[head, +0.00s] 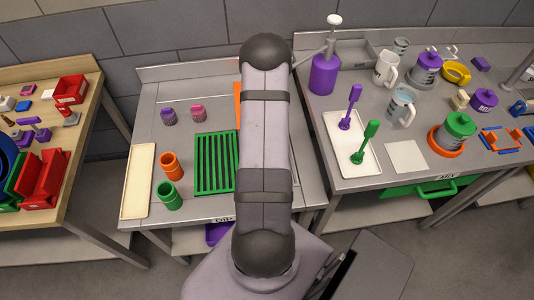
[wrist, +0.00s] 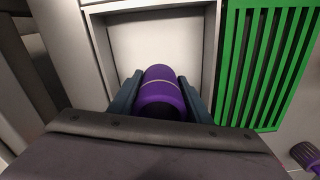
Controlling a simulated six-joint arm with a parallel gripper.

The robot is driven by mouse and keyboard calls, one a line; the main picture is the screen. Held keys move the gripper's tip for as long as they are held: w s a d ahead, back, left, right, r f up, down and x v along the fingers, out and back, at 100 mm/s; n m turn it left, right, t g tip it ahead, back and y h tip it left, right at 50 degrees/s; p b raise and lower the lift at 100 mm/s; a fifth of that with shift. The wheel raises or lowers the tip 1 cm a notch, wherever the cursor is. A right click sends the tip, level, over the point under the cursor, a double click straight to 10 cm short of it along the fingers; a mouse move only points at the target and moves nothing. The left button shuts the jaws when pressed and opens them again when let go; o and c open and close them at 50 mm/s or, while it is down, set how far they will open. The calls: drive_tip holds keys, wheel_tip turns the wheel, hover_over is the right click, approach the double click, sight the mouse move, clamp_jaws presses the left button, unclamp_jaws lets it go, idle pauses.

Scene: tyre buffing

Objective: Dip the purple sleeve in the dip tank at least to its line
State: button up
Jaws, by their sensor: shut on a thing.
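The purple sleeve (wrist: 162,92) shows in the wrist view with a pale line around it. My gripper (wrist: 162,84) is shut on it, one dark finger on each side. The sleeve is over the open top of a pale-walled rectangular tank (wrist: 93,26), near its lower edge in the picture. The line is visible; I cannot tell whether the sleeve's far end is below the rim. In the head view my arm hides the tank, the gripper and the held sleeve.
A green slatted rack (head: 217,163) stands beside the tank. An orange cup (head: 172,165), a green cup (head: 168,196), a cream tray (head: 137,180) and small purple (head: 168,116) and pink (head: 198,113) pieces stand left of my arm. The right bench is crowded.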

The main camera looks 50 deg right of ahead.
drive_tip(key=shift+f+b, duration=4.35)
drive_tip(key=shift+f, duration=1.8)
drive_tip(key=shift+f, duration=0.25)
drive_tip(key=w+r+n+p, duration=0.3)
drive_tip(key=w+r+p, duration=0.35)
drive_tip(key=r, duration=0.65)
drive_tip(key=w+a+r+n+b, duration=0.1)
drive_tip(key=w+a, duration=0.1)
drive_tip(key=w+a+r+n+b, duration=0.1)
drive_tip(key=w+a, duration=0.1)
drive_tip(key=a, duration=0.1)
drive_tip(key=w+a+r+b, duration=0.1)
drive_tip(key=w+a, duration=0.1)
drive_tip(key=shift+w+a+r+n, duration=0.25)
drive_tip(key=shift+w+a+n, duration=0.1)
drive_tip(key=shift+a+n, duration=0.05)
drive_tip(key=a+r+n+b, duration=0.2)
drive_tip(key=a+r, duration=0.3)
drive_tip(key=a, duration=0.7)
drive_tip(key=w+a+r+n+b, duration=0.1)
drive_tip(key=a+r+n, duration=0.3)
drive_tip(key=a, duration=0.9)
drive_tip(key=shift+r+b, duration=0.4)
drive_tip(key=shift+r, duration=0.25)
